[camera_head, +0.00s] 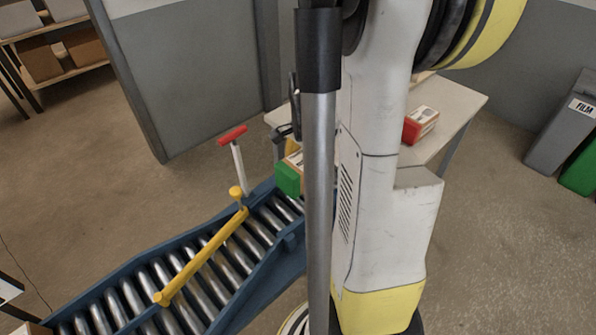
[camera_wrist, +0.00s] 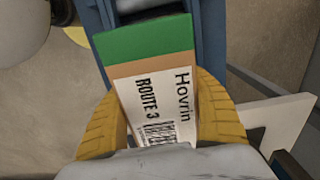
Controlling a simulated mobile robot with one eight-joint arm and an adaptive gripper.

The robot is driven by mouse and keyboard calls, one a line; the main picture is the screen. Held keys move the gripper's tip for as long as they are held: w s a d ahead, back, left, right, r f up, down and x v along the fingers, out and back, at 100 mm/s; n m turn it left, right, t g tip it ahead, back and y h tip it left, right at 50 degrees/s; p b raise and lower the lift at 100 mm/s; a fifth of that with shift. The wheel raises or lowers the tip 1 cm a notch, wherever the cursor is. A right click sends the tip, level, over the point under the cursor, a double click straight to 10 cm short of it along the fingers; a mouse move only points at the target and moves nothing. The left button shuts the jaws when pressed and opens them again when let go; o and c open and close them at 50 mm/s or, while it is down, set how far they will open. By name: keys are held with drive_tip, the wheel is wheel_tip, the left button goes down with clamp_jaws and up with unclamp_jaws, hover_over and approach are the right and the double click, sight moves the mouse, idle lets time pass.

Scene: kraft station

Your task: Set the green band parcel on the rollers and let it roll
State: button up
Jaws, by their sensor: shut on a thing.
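The green band parcel (camera_wrist: 150,75) is a brown carton with a green end and a white label reading "Hovrin" and "ROUTE 3". My gripper (camera_wrist: 160,105) is shut on it, with a yellow finger along each side. In the head view the parcel's green end (camera_head: 288,178) shows at the upper right end of the rollers (camera_head: 205,258). My pole and arm hide the rest of the parcel there. I cannot tell whether it touches the rollers. In the wrist view the blue conveyor frame (camera_wrist: 178,40) lies beyond and below the parcel.
A yellow bar (camera_head: 205,255) runs lengthwise over the rollers. A red-topped post (camera_head: 237,160) stands beside the conveyor. A table (camera_head: 455,110) behind holds a red-banded parcel (camera_head: 421,124). Grey (camera_head: 562,125) and green (camera_head: 582,165) bins stand at right. The lower rollers look clear of parcels.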

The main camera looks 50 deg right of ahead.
sight(306, 157)
drive_tip(key=shift+d+f+b, duration=0.15)
drive_tip(key=shift+f+b, duration=1.95)
drive_tip(key=shift+f, duration=0.9)
drive_tip(key=o, duration=1.5)
drive_tip(key=shift+r, duration=0.1)
wheel_tip(306, 157, up, 12)
